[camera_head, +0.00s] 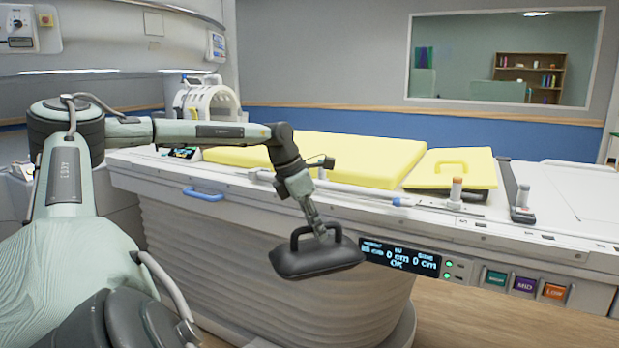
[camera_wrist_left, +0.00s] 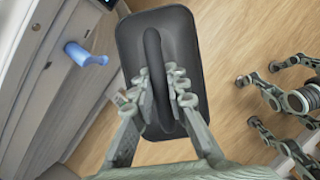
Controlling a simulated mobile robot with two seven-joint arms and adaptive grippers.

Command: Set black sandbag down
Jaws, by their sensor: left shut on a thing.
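The black sandbag (camera_head: 318,260) is a dark, flat, padded block with a loop handle on top. It hangs in front of the side of the white patient table (camera_head: 150,172), just left of the display. My left gripper (camera_head: 318,232) is shut on its handle. In the left wrist view, the fingers (camera_wrist_left: 162,95) close around the handle of the sandbag (camera_wrist_left: 183,45), with wooden floor beyond it. My right gripper (camera_wrist_left: 248,102) shows at the right of the left wrist view, its fingers spread and empty; it is not in the head view.
A long yellow pad (camera_head: 340,155) and a yellow handled piece (camera_head: 455,168) lie on the table. A white coil (camera_head: 207,105) stands at the back left. The tabletop at far right is bare.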

